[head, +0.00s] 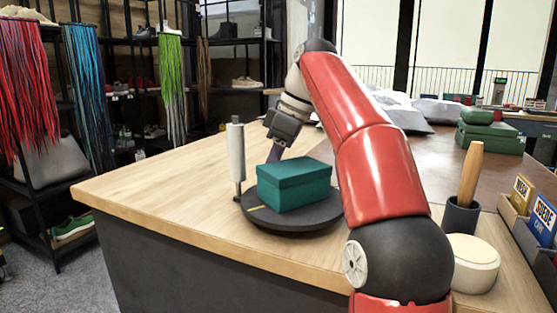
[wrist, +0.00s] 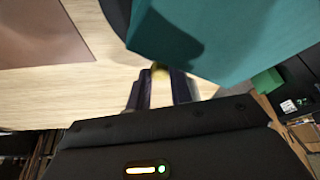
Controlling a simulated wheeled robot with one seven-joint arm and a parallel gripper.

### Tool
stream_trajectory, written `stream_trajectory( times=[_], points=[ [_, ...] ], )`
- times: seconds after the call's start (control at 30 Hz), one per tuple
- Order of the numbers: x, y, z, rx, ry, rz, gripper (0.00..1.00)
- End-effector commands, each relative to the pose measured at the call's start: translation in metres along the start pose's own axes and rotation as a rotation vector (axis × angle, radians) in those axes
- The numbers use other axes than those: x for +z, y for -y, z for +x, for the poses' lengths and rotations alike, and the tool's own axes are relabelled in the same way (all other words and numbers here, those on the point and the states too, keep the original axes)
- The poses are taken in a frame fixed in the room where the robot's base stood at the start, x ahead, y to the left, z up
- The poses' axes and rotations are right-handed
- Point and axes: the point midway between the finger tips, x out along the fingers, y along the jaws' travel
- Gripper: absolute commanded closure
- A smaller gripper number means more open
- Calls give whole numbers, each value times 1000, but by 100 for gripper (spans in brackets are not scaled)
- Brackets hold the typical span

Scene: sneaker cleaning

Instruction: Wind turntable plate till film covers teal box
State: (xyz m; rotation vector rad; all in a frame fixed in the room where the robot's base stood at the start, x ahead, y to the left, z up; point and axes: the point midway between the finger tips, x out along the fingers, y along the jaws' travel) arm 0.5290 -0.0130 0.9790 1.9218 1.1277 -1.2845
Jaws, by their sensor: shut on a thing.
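The teal box (head: 293,186) sits on the dark round turntable plate (head: 285,221) on the wooden table. Its lid and two sides show bare, with no film visible on them. A white film roll (head: 237,152) stands upright on a post left of the box. My gripper (head: 275,153) is behind the box, its fingertips partly hidden. How the knob joins the plate is unclear.
A wooden-handled tool stands in a dark cup (head: 460,215) at right, beside a round cream container (head: 471,262). Green boxes (head: 490,137) and pale bags (head: 400,110) lie farther back. The table's left side is clear. Shelves with hanging laces stand beyond it.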

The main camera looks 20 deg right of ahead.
Motion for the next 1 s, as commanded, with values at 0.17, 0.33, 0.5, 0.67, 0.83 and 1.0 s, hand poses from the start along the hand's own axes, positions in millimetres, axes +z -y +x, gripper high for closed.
stream_trajectory(
  times=[0.17,0.33,0.5,0.67,0.83,1.0],
  points=[
    [-5,4,2,-34,-1,-82,100],
    [-9,9,4,-65,-1,-160,100],
    [-12,14,5,-95,0,-230,100],
    [-14,18,6,-118,0,-284,100],
    [-16,21,7,-134,0,-326,100],
    [-17,23,7,-145,0,-351,100]
  ],
)
